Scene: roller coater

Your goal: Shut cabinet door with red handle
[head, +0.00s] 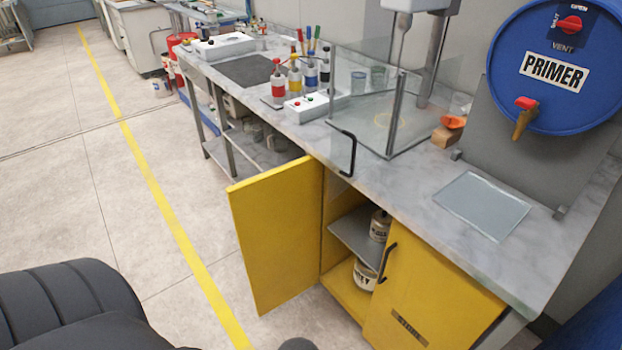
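A yellow cabinet (337,235) under the marble-look counter has its left door (272,238) swung wide open. The face of this door turned toward me is plain, and its other face is hidden. No red handle shows on any cabinet door. The right yellow door (435,295) looks shut and has a black handle (387,262) and a small dark label. Neither of my grippers is in view.
Cans (366,272) stand on the shelf and floor inside the cabinet. A glass enclosure, bottles (278,82) and a control box stand on the counter. A blue PRIMER drum (558,75) with red valves is at right. The floor left of the open door is clear.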

